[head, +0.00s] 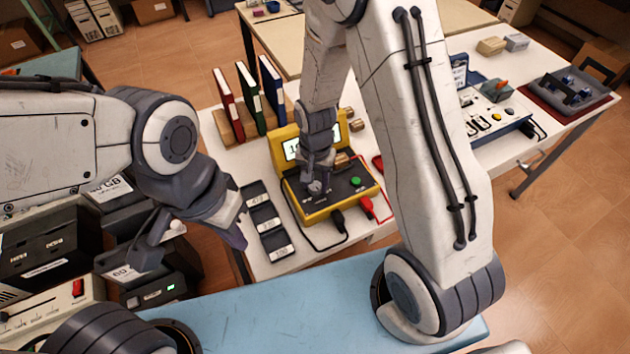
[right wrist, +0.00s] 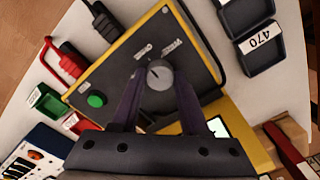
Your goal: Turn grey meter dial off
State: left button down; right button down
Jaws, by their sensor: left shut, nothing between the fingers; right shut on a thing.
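The yellow meter (head: 325,212) stands open on the white table, its lit screen (head: 296,150) partly hidden behind my right arm. Its dark panel carries the grey dial (right wrist: 158,74), with a light pointer mark and two small labels, too small to read, beyond it. My right gripper (head: 316,188) is over the panel from above; in the right wrist view its two fingers (right wrist: 158,84) stand on either side of the dial, shut on it. In the head view, the gripper hides most of the dial. My left gripper (head: 238,236) is shut and empty, left of the meter near the dark trays.
A green button (right wrist: 96,100) sits on the panel. Red and black plugs (head: 376,207) with cables are at the meter's front right. Labelled dark trays (head: 264,217) lie left of it; upright binders (head: 248,92) stand behind. A blue-white device (head: 492,112) is further right.

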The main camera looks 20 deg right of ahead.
aim_at(315, 185)
jog(key=n, duration=0.4)
jog(key=shift+n+p, duration=0.4)
jog(key=shift+n, duration=1.9)
jog(key=shift+c, duration=2.1)
grip_release()
notch_tip(315, 185, up, 11)
jog(key=shift+f, duration=0.2)
